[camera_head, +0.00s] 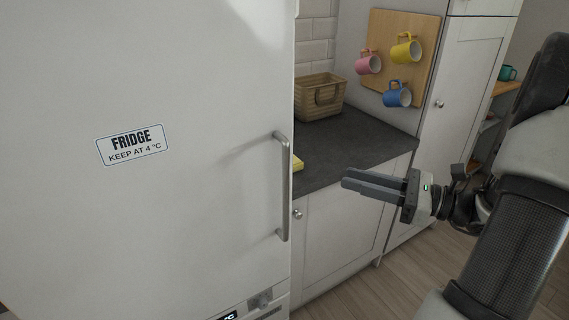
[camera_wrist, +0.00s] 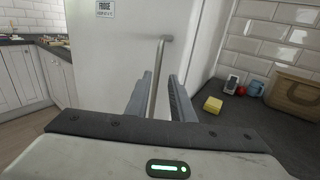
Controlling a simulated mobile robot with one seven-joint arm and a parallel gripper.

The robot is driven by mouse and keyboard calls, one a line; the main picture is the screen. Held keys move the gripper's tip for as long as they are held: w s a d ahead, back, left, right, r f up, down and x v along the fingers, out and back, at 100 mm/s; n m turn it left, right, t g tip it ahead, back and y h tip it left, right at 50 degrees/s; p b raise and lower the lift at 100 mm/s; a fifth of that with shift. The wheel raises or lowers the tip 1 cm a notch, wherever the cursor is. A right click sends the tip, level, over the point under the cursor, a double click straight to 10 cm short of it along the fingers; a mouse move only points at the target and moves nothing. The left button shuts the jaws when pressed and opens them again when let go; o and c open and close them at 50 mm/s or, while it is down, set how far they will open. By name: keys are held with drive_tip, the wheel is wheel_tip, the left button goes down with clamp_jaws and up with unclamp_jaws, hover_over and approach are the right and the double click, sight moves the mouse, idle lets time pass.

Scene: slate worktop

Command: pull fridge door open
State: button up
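The white fridge door (camera_head: 190,215) fills the left of the head view and looks shut. It carries a label reading "FRIDGE KEEP AT 4 °C" (camera_head: 132,144). Its grey vertical bar handle (camera_head: 283,190) is near the door's right edge. My gripper (camera_head: 344,180) is to the right of the handle in the head view, fingers pointing left toward it. In the wrist view my gripper (camera_wrist: 162,88) is open, with a gap between its two fingers. The handle (camera_wrist: 157,75) appears between the fingers there, beyond the tips; I see no contact.
A dark worktop (camera_head: 355,140) with a wicker basket (camera_head: 319,97) and a yellow block (camera_wrist: 212,105) lies right of the fridge. Mugs hang on a wooden board (camera_head: 385,35). White cabinets (camera_head: 345,225) stand below the worktop. The wooden floor (camera_head: 400,275) in front looks clear.

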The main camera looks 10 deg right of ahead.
sight(286, 162)
drive_tip(key=x, duration=1.7)
drive_tip(key=shift+s+a+b, duration=0.15)
drive_tip(key=shift+b, duration=0.2)
clamp_jaws()
